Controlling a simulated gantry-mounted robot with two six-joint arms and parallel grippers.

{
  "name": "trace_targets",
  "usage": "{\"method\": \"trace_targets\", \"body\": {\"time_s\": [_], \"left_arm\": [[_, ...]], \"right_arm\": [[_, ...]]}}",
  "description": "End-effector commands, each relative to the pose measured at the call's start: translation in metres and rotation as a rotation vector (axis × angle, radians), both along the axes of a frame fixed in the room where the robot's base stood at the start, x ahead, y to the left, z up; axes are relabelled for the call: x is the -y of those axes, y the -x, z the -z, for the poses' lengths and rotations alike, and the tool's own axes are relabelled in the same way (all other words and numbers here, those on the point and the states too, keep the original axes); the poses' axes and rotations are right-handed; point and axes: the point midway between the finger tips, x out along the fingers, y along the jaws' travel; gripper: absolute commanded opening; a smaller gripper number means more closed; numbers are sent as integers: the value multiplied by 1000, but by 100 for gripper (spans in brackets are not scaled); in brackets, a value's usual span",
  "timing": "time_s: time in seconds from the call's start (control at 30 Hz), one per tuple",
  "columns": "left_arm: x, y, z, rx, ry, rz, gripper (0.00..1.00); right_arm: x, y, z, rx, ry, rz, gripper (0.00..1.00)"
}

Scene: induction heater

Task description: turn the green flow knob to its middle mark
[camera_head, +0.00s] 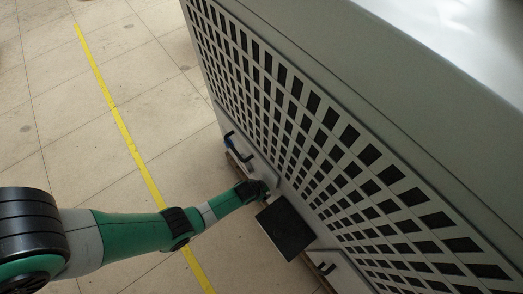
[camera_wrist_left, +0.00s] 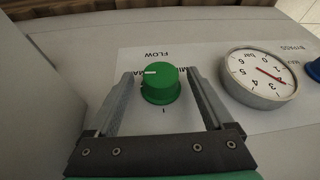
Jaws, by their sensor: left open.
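The green flow knob (camera_wrist_left: 160,85) is on a white panel in the left wrist view, under an upside-down FLOW label. Its white pointer line lies on the upper left of its top, pointing left towards the partly hidden MA lettering. A small dark tick shows on the panel just below the knob, on its near side. My left gripper (camera_wrist_left: 160,75) is open, with one finger on each side of the knob and a visible gap on both sides. In the head view, my left gripper (camera_head: 268,193) is at the cabinet's lower front; the knob cannot be made out there.
A round pressure gauge (camera_wrist_left: 259,77) stands close beside the right finger. A blue part (camera_wrist_left: 314,70) is at the far right edge. In the head view, a dark flat plate (camera_head: 285,229) juts out near my gripper, below the cabinet's grille (camera_head: 330,118). Open floor lies left.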

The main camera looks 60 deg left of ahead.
Motion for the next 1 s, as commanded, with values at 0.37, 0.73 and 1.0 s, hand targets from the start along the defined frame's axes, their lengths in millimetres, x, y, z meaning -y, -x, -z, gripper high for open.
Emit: {"method": "trace_targets", "body": {"time_s": [0.37, 0.73, 1.0], "left_arm": [[0, 0, 0, 0, 0, 0, 64], [0, 0, 0, 0, 0, 0, 1], [-2, 0, 0, 2, 31, -4, 0]], "right_arm": [[0, 0, 0, 1, 0, 0, 50], [0, 0, 0, 1, 0, 0, 50], [0, 0, -1, 1, 0, 0, 50]]}}
